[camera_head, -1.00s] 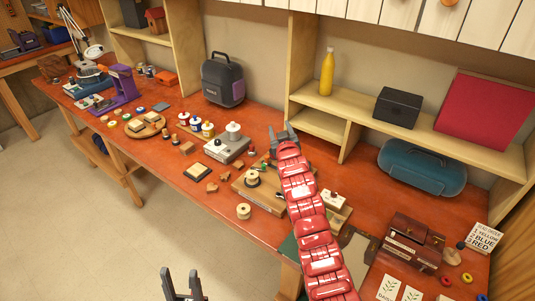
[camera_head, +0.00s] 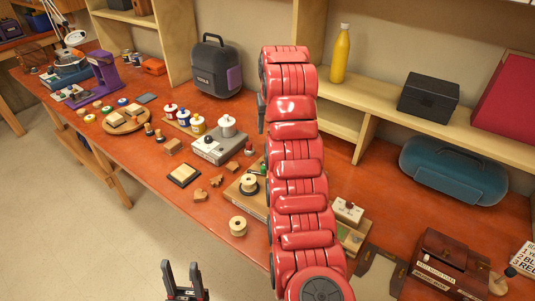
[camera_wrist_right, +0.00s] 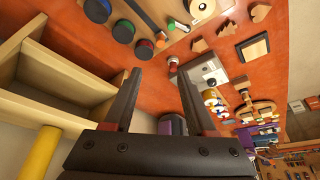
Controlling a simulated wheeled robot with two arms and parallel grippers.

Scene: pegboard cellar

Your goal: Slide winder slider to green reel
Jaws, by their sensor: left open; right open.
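A wooden winder board (camera_head: 236,194) lies mid-bench, partly hidden behind my red right arm. A cream spool (camera_head: 249,184) sits on a black disc on it; the spool also shows in the right wrist view (camera_wrist_right: 200,8). I cannot tell for sure which part is the slider. My left gripper (camera_head: 183,278) is open and empty, low in front of the bench.
Shelves with a yellow bottle (camera_head: 340,54) rise behind. A teal case (camera_head: 453,170) and brown box (camera_head: 440,262) are right.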

